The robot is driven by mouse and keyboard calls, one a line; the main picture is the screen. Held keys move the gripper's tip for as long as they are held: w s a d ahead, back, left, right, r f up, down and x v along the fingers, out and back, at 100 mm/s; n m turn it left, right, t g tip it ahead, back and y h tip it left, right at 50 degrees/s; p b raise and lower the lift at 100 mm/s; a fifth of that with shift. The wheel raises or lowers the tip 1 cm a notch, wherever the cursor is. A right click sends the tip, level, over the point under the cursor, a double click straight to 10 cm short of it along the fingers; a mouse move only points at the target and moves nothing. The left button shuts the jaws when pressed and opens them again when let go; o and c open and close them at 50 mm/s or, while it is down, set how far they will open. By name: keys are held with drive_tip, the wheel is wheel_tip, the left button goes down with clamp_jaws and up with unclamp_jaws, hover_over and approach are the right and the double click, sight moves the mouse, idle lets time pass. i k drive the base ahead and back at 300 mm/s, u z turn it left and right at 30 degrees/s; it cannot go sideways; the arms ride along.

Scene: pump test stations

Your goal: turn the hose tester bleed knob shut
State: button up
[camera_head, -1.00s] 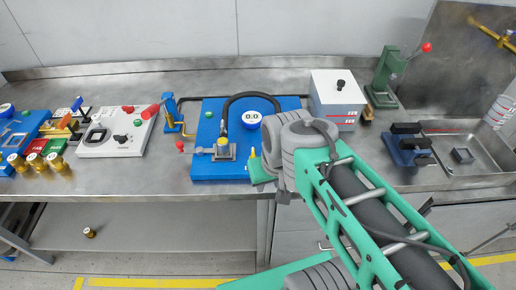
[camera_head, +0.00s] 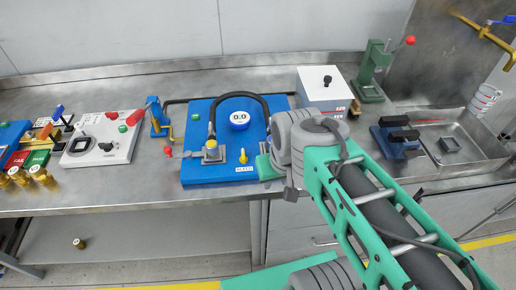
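The hose tester is a blue board (camera_head: 222,176) on the steel bench, with a black looped hose (camera_head: 238,96), a round gauge (camera_head: 239,117) reading 0.0 and a grey fitting block (camera_head: 211,154). A small yellow knob (camera_head: 243,156) stands upright near the board's front right; it looks like the bleed knob, though its label is too small to read. My gripper (camera_head: 272,164) is at the board's right edge, to the right of the yellow knob and apart from it in the picture. My arm's grey wrist hides most of it, so its fingers are unclear.
A white box (camera_head: 325,88) stands behind my wrist. A green press (camera_head: 371,75) and a blue clamp (camera_head: 397,139) are to the right, beside a sink (camera_head: 466,161). A blue lever stand (camera_head: 157,117) and a white panel (camera_head: 99,139) are to the left.

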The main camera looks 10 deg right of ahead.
sight(243, 159)
drive_tip(key=z, duration=1.6)
drive_tip(key=k, duration=0.9)
drive_tip(key=u, duration=1.9)
drive_tip(key=i, duration=1)
drive_tip(key=z, duration=0.05)
